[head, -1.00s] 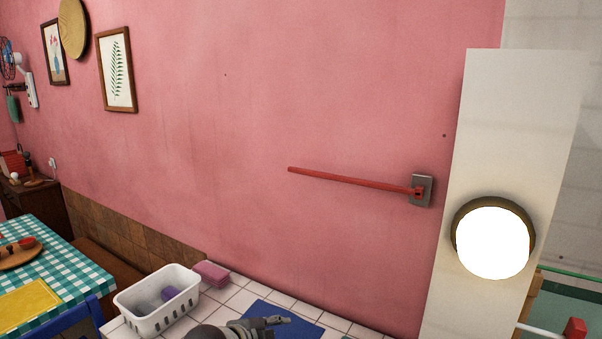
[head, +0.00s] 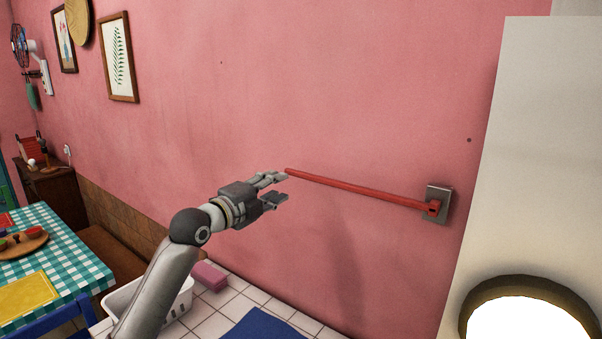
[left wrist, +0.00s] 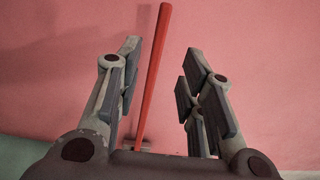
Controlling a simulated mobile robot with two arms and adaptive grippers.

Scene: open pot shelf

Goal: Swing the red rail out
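The red rail (head: 360,190) lies along the pink wall, joined at its right end to a grey wall plate (head: 438,204). Its free end points left. My left gripper (head: 280,187) is open near that free end in the head view. In the left wrist view the rail (left wrist: 153,75) shows between the two spread fingers of the left gripper (left wrist: 158,85), closer to the left finger. I cannot tell from these views whether the fingers touch it. My right gripper is not in view.
A tiled counter below holds a white basket (head: 122,298), partly behind my left arm, a pink sponge block (head: 209,276) and a blue mat (head: 262,326). A white pillar with a bright round lamp (head: 528,318) stands at the right. The wall around the rail is clear.

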